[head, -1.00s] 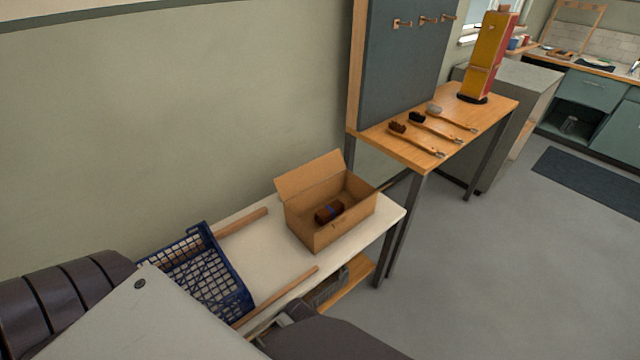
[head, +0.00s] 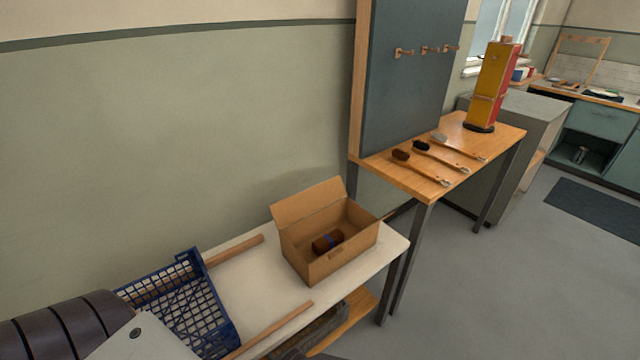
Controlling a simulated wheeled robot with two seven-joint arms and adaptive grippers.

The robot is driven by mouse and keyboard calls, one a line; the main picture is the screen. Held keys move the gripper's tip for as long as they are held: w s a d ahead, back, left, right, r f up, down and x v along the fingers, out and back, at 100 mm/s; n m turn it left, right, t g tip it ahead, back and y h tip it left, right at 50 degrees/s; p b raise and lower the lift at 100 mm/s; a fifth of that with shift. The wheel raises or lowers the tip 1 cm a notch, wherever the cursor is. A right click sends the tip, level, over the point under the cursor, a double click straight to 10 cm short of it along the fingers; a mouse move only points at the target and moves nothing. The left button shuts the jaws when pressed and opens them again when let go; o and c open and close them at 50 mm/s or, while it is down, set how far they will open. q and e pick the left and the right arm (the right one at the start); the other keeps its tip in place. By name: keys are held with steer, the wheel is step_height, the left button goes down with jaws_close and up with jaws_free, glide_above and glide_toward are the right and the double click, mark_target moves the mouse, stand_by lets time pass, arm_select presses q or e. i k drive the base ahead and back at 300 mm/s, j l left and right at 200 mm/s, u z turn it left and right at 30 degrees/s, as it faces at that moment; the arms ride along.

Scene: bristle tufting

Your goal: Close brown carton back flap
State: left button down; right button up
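The brown carton (head: 322,265) stands on the white bench at the lower middle of the head view. Its top is open, and a dark brown bundle with a blue band (head: 327,242) lies inside. One flap (head: 308,203), on the wall side, stands up and leans outward. I cannot make out any other raised flap. Neither of my grippers shows; only parts of my own body fill the lower left corner.
A blue plastic crate (head: 206,318) sits left of the carton on the white bench (head: 258,271), near wooden strips. A taller wooden table (head: 400,178) with several brushes and a yellow-red tower (head: 490,85) stands to the right.

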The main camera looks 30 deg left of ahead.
mark_target(287, 211)
steer(key=i+l+u, duration=0.4)
steer(key=l, duration=0.25)
steer(key=i+l+u, duration=0.2)
steer(key=i+l, duration=0.15)
